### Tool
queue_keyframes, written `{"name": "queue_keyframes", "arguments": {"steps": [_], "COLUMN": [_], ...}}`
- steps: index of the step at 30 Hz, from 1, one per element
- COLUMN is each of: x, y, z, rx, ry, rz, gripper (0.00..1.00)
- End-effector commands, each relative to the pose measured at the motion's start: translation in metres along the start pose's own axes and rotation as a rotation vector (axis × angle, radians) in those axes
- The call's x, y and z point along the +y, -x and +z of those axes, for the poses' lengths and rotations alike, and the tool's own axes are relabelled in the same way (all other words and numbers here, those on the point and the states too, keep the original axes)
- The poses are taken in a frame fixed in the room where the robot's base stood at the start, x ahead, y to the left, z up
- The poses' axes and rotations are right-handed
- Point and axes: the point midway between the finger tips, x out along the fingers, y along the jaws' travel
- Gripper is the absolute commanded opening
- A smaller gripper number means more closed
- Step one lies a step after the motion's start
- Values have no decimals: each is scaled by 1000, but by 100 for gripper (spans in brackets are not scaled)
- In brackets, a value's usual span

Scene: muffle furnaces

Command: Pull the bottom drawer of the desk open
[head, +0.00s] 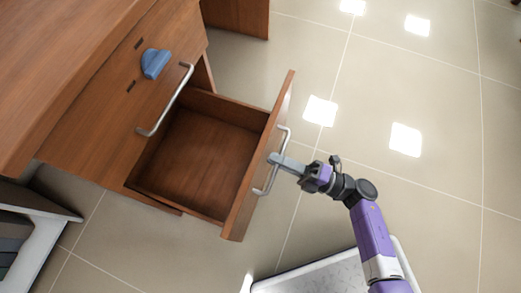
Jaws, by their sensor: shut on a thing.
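The wooden desk (95,75) stands at the upper left in the head view. Its bottom drawer (205,150) is pulled well out, and its empty inside shows. The drawer's front panel (255,165) bears a silver bar handle (262,191). Part of the handle there is hidden by the fingers. The drawer above is closed and has its own silver handle (168,100).
A blue object (154,63) sits on the front of the closed upper drawer. A pale grey unit (35,215) stands at the lower left. Tiled floor (400,90) lies clear to the right of the drawer.

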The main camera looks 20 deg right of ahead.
Motion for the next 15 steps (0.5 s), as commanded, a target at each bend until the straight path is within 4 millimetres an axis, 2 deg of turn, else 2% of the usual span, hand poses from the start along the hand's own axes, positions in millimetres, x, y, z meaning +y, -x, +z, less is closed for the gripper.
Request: {"name": "queue_keyframes", "arguments": {"steps": [6, 15], "x": [1, 2], "y": [13, 14], "z": [0, 0], "rx": [-2, -2], "ry": [-1, -1], "rz": [-3, -3], "gripper": [0, 0]}}
